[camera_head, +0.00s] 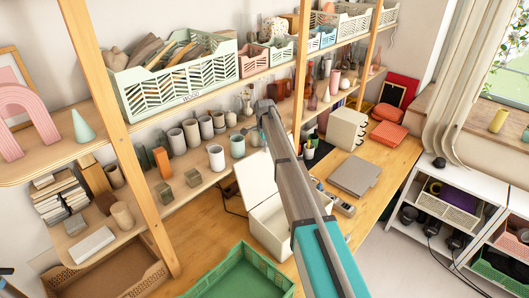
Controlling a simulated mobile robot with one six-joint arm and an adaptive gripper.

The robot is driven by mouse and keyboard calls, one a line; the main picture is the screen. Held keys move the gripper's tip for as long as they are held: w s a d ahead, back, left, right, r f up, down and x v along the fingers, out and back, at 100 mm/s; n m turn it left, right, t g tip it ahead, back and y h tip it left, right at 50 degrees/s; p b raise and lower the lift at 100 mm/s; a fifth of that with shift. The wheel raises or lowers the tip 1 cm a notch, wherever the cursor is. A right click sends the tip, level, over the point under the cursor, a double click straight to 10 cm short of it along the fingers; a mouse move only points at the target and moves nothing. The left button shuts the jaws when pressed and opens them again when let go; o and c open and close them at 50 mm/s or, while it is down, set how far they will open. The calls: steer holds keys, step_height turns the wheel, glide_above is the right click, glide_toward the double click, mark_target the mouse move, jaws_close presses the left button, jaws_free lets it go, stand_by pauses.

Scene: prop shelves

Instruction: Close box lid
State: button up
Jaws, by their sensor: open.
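A white box (267,228) stands on the wooden desk near the centre of the view. Its lid (256,176) is raised, leaning up at the back left side of the box, and the box is open at the top. My arm crosses in front and hides the right part of the box and lid. My gripper (256,122) is at the far end of the arm, above and beyond the lid in the picture, in front of the shelf of cups. It is small here; it is open and holds nothing visible. I cannot tell its distance from the lid.
A green crate (240,272) stands in front of the box. Cups, such as a white one (216,157), line the shelf behind. A wooden shelf post (125,140) rises at left. A grey laptop-like slab (354,175) and a cream box (346,129) lie to the right.

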steer(key=shift+f+b, duration=0.3)
steer(key=shift+f, duration=0.15)
jaws_close()
